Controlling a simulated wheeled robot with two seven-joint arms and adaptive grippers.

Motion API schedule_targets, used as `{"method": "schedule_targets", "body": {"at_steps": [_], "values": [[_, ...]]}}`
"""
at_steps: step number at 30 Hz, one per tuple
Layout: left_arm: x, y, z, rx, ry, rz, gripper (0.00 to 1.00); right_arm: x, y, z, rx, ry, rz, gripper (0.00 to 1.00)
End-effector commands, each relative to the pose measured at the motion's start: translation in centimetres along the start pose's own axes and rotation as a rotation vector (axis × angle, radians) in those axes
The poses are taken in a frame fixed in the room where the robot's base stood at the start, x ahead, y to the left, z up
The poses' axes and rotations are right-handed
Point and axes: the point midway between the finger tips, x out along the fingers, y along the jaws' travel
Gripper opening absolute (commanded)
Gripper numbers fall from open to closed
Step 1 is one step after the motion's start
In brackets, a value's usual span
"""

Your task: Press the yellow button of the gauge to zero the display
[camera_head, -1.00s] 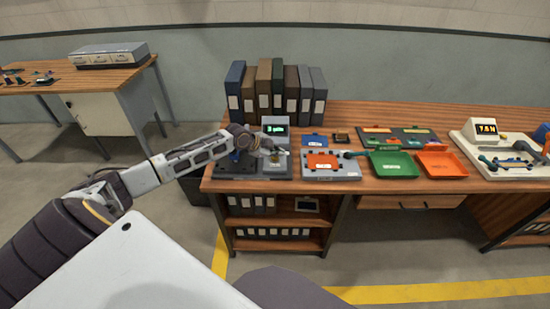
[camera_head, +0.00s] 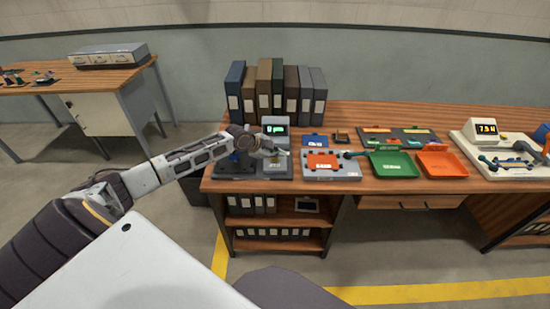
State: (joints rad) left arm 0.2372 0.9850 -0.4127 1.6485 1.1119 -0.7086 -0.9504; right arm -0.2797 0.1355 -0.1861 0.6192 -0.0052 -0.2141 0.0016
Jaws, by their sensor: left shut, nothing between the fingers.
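I cannot make out the yellow button; the fingers cover that area. Whether the fingertips touch the gauge is too small to tell. My right gripper is not in view.
Several binders (camera_head: 277,90) stand behind the gauge. Right of it are a grey fixture with an orange plate (camera_head: 322,162), a green tray (camera_head: 393,165), an orange tray (camera_head: 442,165) and a white device with an amber display (camera_head: 486,128). A side table (camera_head: 95,80) stands at left.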

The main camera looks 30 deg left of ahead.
Motion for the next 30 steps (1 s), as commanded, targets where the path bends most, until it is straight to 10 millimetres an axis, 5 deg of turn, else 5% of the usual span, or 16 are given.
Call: {"method": "schedule_targets", "body": {"at_steps": [30], "values": [[-1.2, -0.9, -0.9, 0.0, 0.0, 0.001, 0.0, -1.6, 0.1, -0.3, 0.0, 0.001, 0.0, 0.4]]}}
